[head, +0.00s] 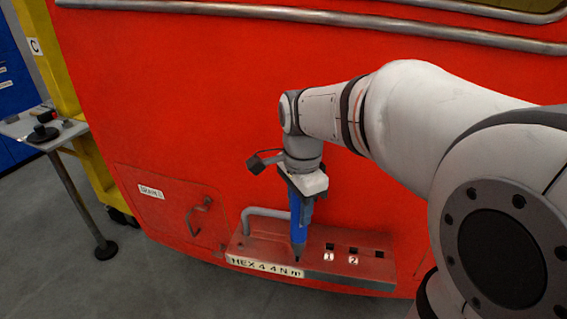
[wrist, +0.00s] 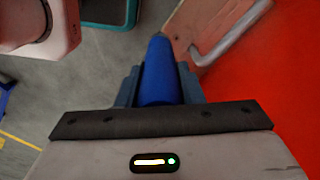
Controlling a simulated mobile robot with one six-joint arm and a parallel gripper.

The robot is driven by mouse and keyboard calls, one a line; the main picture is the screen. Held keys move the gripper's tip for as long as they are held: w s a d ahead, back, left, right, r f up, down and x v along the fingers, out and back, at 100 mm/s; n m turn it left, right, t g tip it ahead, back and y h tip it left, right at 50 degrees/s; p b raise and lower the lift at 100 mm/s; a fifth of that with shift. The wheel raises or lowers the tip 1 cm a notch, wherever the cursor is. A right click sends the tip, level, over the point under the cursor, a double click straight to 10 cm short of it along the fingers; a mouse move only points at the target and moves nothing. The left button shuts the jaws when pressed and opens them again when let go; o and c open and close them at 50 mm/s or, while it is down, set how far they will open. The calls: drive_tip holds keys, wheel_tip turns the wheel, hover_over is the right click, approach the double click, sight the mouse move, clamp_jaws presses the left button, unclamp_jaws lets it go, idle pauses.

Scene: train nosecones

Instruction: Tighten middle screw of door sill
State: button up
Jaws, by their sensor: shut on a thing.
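My gripper (head: 302,190) points down and is shut on a blue tool (head: 298,222) with a dark tapered tip. In the wrist view the blue tool (wrist: 160,75) sits between the two dark fingers. The door sill (head: 312,268) is a red step low on the red nosecone. It bears a "HEX 4.4 N m" label on its front edge and several dark square spots (head: 354,250) on top, with labels 1 and 2 by two of them. The tool's tip is over the sill's left part, left of label 1; whether it touches is unclear. The screws are too small to tell apart.
A grey bent handle (head: 265,214) rises at the sill's left end, close to the tool. A red hatch with a small handle (head: 198,216) is further left. A side table (head: 50,130) with dark items stands at far left by a yellow post. Grey floor lies below.

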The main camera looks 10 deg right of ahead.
drive_tip(key=shift+w+r, duration=0.1)
drive_tip(key=shift+n, duration=0.9)
drive_tip(key=w+p, duration=0.1)
drive_tip(key=p, duration=0.1)
drive_tip(key=w+d+r+p, duration=0.1)
drive_tip(key=p, duration=0.2)
drive_tip(key=w+r+p, duration=0.1)
drive_tip(key=w+p, duration=0.1)
drive_tip(key=p, duration=0.1)
drive_tip(key=shift+w+d+r, duration=0.1)
drive_tip(key=shift+d, duration=0.15)
drive_tip(key=shift+f+b, duration=2.25)
drive_tip(key=shift+f, duration=0.6)
drive_tip(key=shift+s+f+b, duration=0.2)
drive_tip(key=shift+f+b, duration=0.45)
drive_tip(key=shift+f, duration=0.1)
